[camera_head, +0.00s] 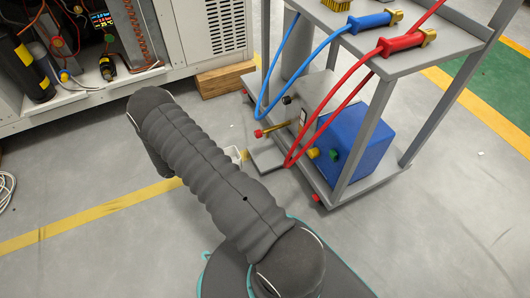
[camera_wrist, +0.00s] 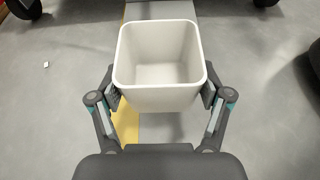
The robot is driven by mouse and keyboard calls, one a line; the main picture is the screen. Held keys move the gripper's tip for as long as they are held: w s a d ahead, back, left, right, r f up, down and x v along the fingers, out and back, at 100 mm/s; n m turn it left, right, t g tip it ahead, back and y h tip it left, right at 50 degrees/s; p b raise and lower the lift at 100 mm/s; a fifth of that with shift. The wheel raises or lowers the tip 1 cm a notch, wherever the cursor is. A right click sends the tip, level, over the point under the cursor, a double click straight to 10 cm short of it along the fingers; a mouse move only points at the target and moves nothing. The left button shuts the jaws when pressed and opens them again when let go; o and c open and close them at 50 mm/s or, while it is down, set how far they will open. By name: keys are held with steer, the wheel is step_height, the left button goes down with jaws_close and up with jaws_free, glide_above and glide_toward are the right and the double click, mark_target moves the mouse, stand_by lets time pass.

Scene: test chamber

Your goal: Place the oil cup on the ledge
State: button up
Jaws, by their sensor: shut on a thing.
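A white, square, open-topped cup (camera_wrist: 162,99), which I take as the oil cup, is upright and looks empty in the wrist view. My gripper (camera_wrist: 160,90) is shut on it, one finger pad against each side wall. In the head view only a small white part of the cup (camera_head: 234,154) shows behind my arm, and my gripper is hidden there. A low grey plate (camera_head: 267,160) juts from the left foot of the metal cart, just right of the cup; I cannot tell whether this is the ledge.
The metal cart (camera_head: 392,180) carries a blue box (camera_head: 362,145) on its lower shelf. Red and blue cables (camera_head: 325,112) hang at its left side. An open electrical cabinet (camera_head: 95,50) and a wooden block (camera_head: 224,79) stand behind. The floor at right is clear.

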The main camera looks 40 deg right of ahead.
steer(key=s+d, duration=0.1)
steer(key=d, duration=0.3)
steer(key=s+d, duration=0.1)
steer(key=d, duration=0.3)
steer(key=s+d, duration=0.1)
steer(key=d, duration=0.4)
steer(key=shift+b, duration=0.3)
steer(key=x, duration=0.3)
steer(key=shift+s+d+r, duration=0.1)
steer(key=shift+d+r, duration=0.05)
steer(key=shift+d, duration=0.05)
steer(key=shift+f, duration=0.25)
steer(key=shift+a+f, duration=0.1)
steer(key=shift+f, duration=0.05)
steer(key=o, duration=1.1)
